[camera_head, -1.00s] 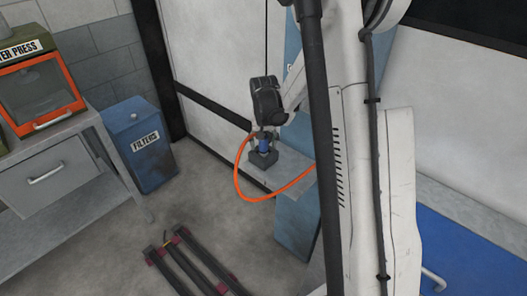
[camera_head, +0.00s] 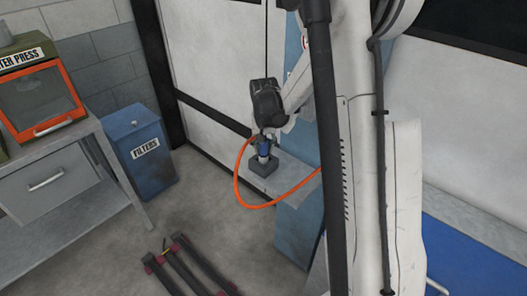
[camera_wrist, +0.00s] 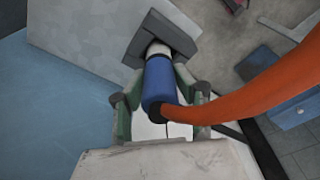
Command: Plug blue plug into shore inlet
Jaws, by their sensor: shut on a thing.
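My gripper (camera_head: 266,137) is shut on the blue plug (camera_head: 264,148), just above a dark grey block (camera_head: 264,168). In the wrist view my gripper's fingers (camera_wrist: 158,100) sit on both sides of the blue plug (camera_wrist: 159,82). Its pale end points at the dark block (camera_wrist: 163,38); I cannot tell whether the tip is still inside the block. A thick orange cable (camera_head: 237,185) runs from the plug and loops round to the right; it also shows in the wrist view (camera_wrist: 255,92). I cannot make out the shore inlet in either view.
The block stands on a grey shelf (camera_head: 291,187) fixed to a blue cabinet (camera_head: 298,232), partly hidden by my arm. A blue filters bin (camera_head: 142,158) and a workbench (camera_head: 75,185) stand left. Dark rails with red ends (camera_head: 187,268) lie on the floor. Open floor lies between.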

